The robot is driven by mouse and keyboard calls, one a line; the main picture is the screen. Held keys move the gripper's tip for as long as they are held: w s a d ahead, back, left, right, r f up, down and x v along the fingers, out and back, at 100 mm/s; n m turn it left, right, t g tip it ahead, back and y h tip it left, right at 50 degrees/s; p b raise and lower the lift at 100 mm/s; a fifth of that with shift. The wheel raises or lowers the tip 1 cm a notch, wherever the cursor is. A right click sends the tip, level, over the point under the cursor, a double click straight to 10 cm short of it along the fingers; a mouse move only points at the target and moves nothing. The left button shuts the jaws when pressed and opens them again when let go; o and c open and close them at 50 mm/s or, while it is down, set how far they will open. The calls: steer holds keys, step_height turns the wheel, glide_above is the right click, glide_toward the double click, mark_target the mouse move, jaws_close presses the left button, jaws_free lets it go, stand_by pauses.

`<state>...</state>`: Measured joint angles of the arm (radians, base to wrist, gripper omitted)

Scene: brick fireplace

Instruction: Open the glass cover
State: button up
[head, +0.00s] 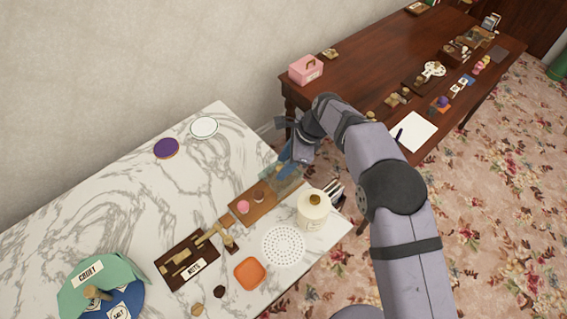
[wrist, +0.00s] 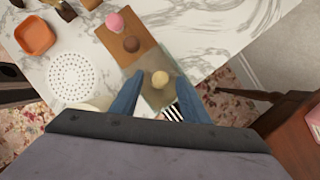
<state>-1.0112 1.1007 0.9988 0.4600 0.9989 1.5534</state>
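The glass cover (head: 287,183) is a clear, greenish box at the right end of a brown wooden board (head: 262,208) on the marble table. It also shows in the wrist view (wrist: 158,96), with a pale round ball (wrist: 160,78) seen through it. My gripper (head: 291,165) is at the cover's far side, pointing down towards it. In the wrist view my gripper (wrist: 160,92) has its two blue fingers wide apart, one on each side of the cover. I cannot tell whether they touch it. A pink ball (wrist: 114,22) and a brown ball (wrist: 131,44) sit uncovered on the board.
A cream jar (head: 313,211) stands close beside the cover, with a striped item (wrist: 174,113) near it. The marble behind the board is clear.

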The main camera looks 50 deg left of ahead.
mark_target(293, 174)
steer(key=b+v, duration=0.2)
steer(key=v, duration=0.5)
steer(key=shift+r, duration=0.15)
stand_by(0.3)
steer(key=w+d+r+n+t, duration=0.1)
steer(key=w+d, duration=0.3)
steer(key=d, duration=0.5)
steer(key=w+d+r+n+t+h, duration=0.1)
steer(key=w+d, duration=0.2)
steer(key=d, duration=0.6)
steer(key=w+d+r+n+t, duration=0.1)
steer(key=w+d, duration=0.3)
steer(key=d, duration=0.5)
steer(key=s+d+f+n, duration=0.1)
steer(key=s+d, duration=0.3)
steer(key=d, duration=0.4)
steer(key=s+d+f+n+h, duration=0.1)
steer(key=s+d+n, duration=0.2)
steer(key=d, duration=0.6)
steer(key=s+d+f+n+h, duration=0.1)
steer(key=s+d+n, duration=0.1)
steer(key=s+d, duration=0.4)
steer(key=shift+s+d, duration=0.4)
steer(key=shift+d, duration=0.85)
